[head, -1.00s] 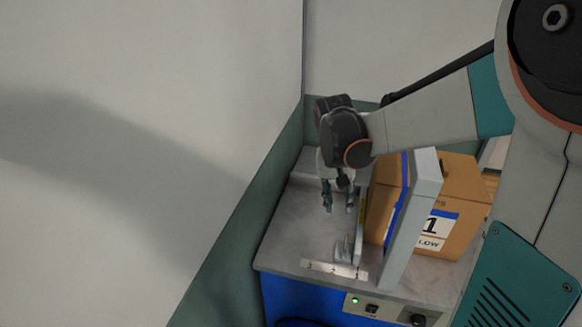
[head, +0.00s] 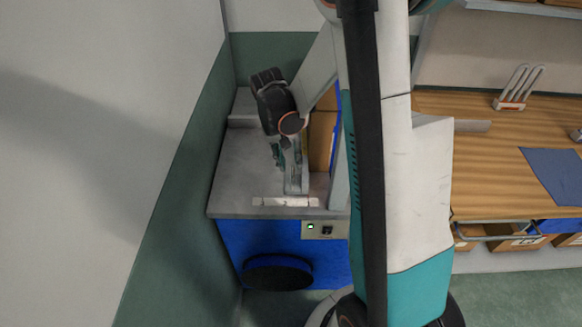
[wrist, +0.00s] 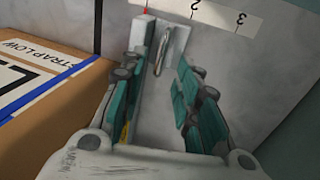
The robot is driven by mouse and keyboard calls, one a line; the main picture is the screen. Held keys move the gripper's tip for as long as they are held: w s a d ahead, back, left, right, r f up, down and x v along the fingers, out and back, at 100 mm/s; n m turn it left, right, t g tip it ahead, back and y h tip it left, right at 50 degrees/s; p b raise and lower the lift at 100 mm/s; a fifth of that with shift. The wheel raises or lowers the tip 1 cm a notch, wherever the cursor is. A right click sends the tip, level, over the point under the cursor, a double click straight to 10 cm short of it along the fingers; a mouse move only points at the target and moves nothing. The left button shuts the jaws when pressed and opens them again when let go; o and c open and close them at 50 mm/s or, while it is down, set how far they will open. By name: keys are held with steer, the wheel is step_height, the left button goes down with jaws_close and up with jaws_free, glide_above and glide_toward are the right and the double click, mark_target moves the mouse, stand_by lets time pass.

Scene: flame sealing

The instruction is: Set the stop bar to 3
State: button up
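The stop bar (head: 304,178) is a narrow upright rail on the grey machine top, beside the carton. In the wrist view its grey bracket and upright handle (wrist: 163,50) lie ahead, between my fingers. A small red mark shows at the bar's end, at the left part of the scale strip (wrist: 218,14), left of the upside-down 2 and 3. The strip also shows in the head view (head: 285,201) along the front edge. My gripper (wrist: 160,72) is open, its teal fingers apart on either side of the bracket, with no clear contact visible.
A brown carton (wrist: 42,80) with a blue strap stands just left of the bar in the wrist view. The machine top (head: 235,180) is clear on the bar's other side, up to a green wall panel. A wooden bench (head: 480,190) is at the right.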

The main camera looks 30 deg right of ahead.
steer(key=shift+s+d+f, duration=0.1)
steer(key=shift+f, duration=0.6)
steer(key=shift+s+d+f, duration=0.1)
steer(key=shift+f, duration=0.55)
steer(key=shift+c, duration=0.4)
jaws_close()
steer(key=w+a, duration=0.2)
steer(key=a, duration=0.2)
steer(key=w+a+b, duration=0.1)
steer(key=w+a, duration=0.2)
steer(key=a, duration=0.1)
steer(key=w+a, duration=0.3)
steer(key=a, duration=0.1)
steer(key=shift+w, duration=0.1)
steer(key=shift+r, duration=0.1)
steer(key=shift+c, duration=0.8)
jaws_free()
steer(key=shift+o, duration=1.2)
steer(key=shift+w+a, duration=0.1)
